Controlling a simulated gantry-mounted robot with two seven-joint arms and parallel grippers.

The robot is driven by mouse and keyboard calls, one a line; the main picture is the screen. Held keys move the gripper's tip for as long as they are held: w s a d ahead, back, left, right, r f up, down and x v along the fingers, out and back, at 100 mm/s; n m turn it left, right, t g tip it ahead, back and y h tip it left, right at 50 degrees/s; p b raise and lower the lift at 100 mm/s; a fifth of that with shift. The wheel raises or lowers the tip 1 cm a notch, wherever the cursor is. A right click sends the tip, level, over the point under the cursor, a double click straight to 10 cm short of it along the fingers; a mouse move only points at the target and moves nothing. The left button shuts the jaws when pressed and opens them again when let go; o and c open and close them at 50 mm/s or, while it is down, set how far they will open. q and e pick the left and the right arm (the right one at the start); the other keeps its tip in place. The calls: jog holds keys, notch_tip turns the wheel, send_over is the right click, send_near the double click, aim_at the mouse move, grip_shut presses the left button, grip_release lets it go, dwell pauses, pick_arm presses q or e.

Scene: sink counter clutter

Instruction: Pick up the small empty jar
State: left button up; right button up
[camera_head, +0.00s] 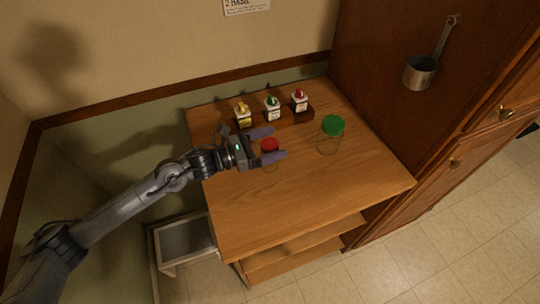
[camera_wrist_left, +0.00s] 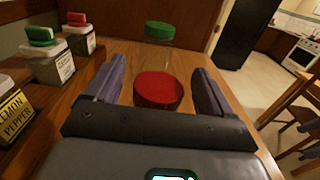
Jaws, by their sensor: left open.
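The small empty jar is clear with a red lid (camera_head: 270,145) and stands upright on the wooden counter. My left gripper (camera_head: 275,144) is open, with one finger on each side of the red-lidded jar. In the left wrist view the red lid (camera_wrist_left: 158,90) lies between the two fingers, with gaps to both, so it does not look gripped. The jar's body is mostly hidden under its lid there. A larger clear jar with a green lid (camera_head: 332,126) stands to the right; its lid also shows farther off in the left wrist view (camera_wrist_left: 160,30). My right gripper is not in view.
Spice containers with yellow (camera_head: 242,115), green (camera_head: 272,108) and red (camera_head: 300,101) tops stand along the back. The front of the counter (camera_head: 290,200) is clear. A tall wooden cabinet with a hanging metal pot (camera_head: 420,71) is at the right.

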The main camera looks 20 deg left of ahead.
pick_arm(q)
jog(key=shift+x, duration=0.9)
jog(key=c, duration=1.5)
